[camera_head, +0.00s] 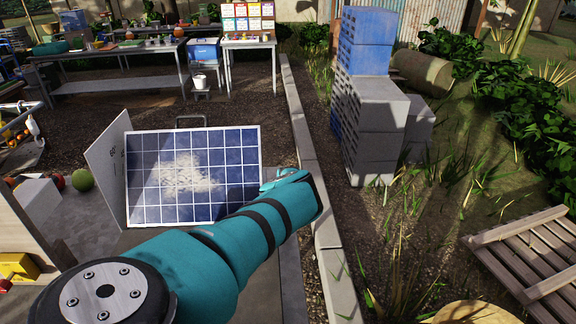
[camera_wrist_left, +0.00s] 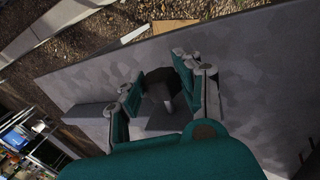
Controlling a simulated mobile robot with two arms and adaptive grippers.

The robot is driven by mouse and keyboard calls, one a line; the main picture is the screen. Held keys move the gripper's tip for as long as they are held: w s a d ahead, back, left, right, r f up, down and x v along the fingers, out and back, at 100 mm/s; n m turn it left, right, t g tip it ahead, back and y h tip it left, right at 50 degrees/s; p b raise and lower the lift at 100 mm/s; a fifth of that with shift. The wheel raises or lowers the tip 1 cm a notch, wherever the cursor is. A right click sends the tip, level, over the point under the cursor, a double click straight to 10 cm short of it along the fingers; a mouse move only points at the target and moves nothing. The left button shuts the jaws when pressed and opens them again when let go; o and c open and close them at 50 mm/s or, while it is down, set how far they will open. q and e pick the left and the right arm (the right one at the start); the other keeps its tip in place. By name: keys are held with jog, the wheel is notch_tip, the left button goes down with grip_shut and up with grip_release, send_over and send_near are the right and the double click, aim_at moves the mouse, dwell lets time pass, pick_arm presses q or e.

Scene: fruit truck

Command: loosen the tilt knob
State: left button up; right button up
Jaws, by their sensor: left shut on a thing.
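The solar panel (camera_head: 225,192) stands tilted back in the head view, dark blue with a white grid and a pale patch on its face. My left arm reaches past the panel's lower right corner, and its far end hides most of the gripper there. In the left wrist view my left gripper (camera_wrist_left: 163,80) is shut on a small dark knob (camera_wrist_left: 159,76), with fingers on both sides of it. A short grey post shows just below the knob. The knob cannot be made out in the head view. My right gripper is in neither view.
A pale board (camera_head: 105,165) stands at the panel's left edge. A concrete kerb (camera_head: 304,135) runs along the right, with stacked grey blocks (camera_head: 376,118) and a wooden pallet (camera_head: 535,258) beyond it. Tables stand at the back. A flat grey surface (camera_wrist_left: 255,75) surrounds the gripper in the wrist view.

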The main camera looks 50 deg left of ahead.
pick_arm(q)
jog(key=p, duration=0.2)
jog(key=t+y+p, duration=0.1)
jog(key=p, duration=0.2)
jog(key=shift+s+d+r+y, duration=0.15)
jog(key=shift+r+y, duration=0.15)
jog(key=shift+r, duration=0.05)
jog(key=shift+f+t+y+p, duration=0.3)
jog(key=shift+t+y+p, duration=0.1)
jog(key=shift+t+p, duration=0.25)
jog(key=shift+f+t+y, duration=0.15)
jog(key=shift+t+y, duration=0.3)
jog(key=shift+y, duration=0.15)
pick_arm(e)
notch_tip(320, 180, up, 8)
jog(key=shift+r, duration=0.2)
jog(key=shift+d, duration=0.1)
pick_arm(q)
jog(key=o, duration=1.2)
jog(key=shift+c, duration=0.2)
